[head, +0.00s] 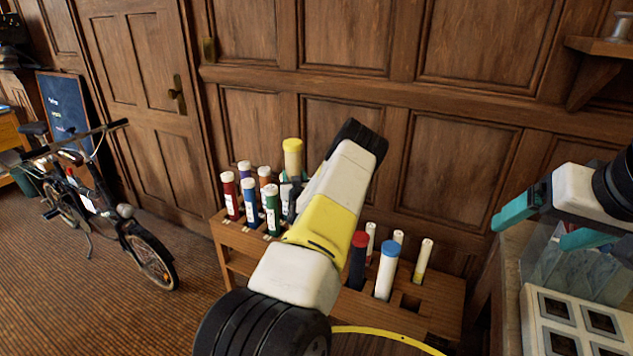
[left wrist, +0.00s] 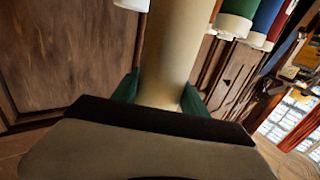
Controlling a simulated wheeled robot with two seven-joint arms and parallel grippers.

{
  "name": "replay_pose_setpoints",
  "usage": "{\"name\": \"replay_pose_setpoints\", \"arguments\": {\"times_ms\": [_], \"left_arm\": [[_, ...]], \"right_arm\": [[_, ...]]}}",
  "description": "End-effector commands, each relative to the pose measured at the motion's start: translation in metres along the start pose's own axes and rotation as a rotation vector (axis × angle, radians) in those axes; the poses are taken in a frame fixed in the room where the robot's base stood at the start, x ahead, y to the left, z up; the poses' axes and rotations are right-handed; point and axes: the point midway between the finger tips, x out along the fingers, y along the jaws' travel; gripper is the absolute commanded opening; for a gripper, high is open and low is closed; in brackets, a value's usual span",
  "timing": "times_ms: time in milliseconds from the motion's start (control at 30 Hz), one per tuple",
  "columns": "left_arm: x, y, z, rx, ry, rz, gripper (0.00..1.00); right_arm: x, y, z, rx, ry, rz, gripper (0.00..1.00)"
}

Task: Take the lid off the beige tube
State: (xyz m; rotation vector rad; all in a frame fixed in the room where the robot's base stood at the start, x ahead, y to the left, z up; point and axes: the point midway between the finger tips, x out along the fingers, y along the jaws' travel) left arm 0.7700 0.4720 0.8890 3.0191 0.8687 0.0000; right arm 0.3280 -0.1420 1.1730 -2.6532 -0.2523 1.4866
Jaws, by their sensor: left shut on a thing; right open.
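My left gripper (head: 288,179) is shut on the tube's body below the lid. In the left wrist view, the beige tube (left wrist: 172,50) runs between the green fingers; the lid is not visible there. My right gripper (head: 550,224) is open and empty at the right, away from the rack.
The wooden rack (head: 443,300) holds several coloured tubes close to the beige one, including a green tube (head: 272,208) and a blue-capped white tube (head: 386,272). Panelled wall stands close behind. A clear box (head: 575,280) and a white panel (head: 540,330) are below my right gripper.

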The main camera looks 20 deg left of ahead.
Motion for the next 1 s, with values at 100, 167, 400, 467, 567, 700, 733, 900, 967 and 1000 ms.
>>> {"name": "replay_pose_setpoints", "arguments": {"times_ms": [100, 167, 400, 467, 567, 700, 733, 900, 967, 1000], "left_arm": [[0.0, 0.001, -0.018, -0.001, 0.002, 0.001, 0.0], [0.0, 0.0, -0.024, -0.001, 0.002, 0.0, 0.0], [0.0, 0.0, -0.032, 0.0, 0.001, 0.0, 0.0], [0.0, 0.0, -0.032, 0.0, 0.001, 0.0, 0.0], [0.0, 0.0, -0.032, 0.0, 0.001, 0.0, 0.0], [0.0, 0.0, -0.032, 0.0, 0.001, 0.0, 0.28], [0.0, 0.0, -0.032, 0.0, 0.001, 0.0, 0.22], [0.0, 0.0, -0.032, 0.0, 0.001, 0.0, 0.0], [0.0, 0.0, -0.032, 0.0, 0.001, 0.0, 0.0], [0.0, 0.0, -0.032, 0.0, 0.001, 0.0, 0.0]], "right_arm": [[0.0, 0.0, 0.0, 0.0, 0.0, 0.0, 0.84], [0.0, 0.0, 0.0, 0.0, 0.0, 0.0, 0.84], [0.0, 0.0, 0.0, 0.0, 0.0, 0.0, 0.84], [0.0, 0.0, 0.0, 0.0, 0.0, 0.0, 0.84], [0.0, 0.0, 0.0, 0.0, 0.0, 0.0, 0.84], [0.0, 0.0, 0.0, 0.0, 0.0, 0.0, 0.84], [0.0, 0.0, 0.0, 0.0, 0.0, 0.0, 0.84], [0.0, 0.0, 0.0, 0.0, 0.0, 0.0, 0.84], [0.0, 0.0, 0.0, 0.0, 0.0, 0.0, 0.84], [0.0, 0.0, 0.0, 0.0, 0.0, 0.0, 0.84]]}}
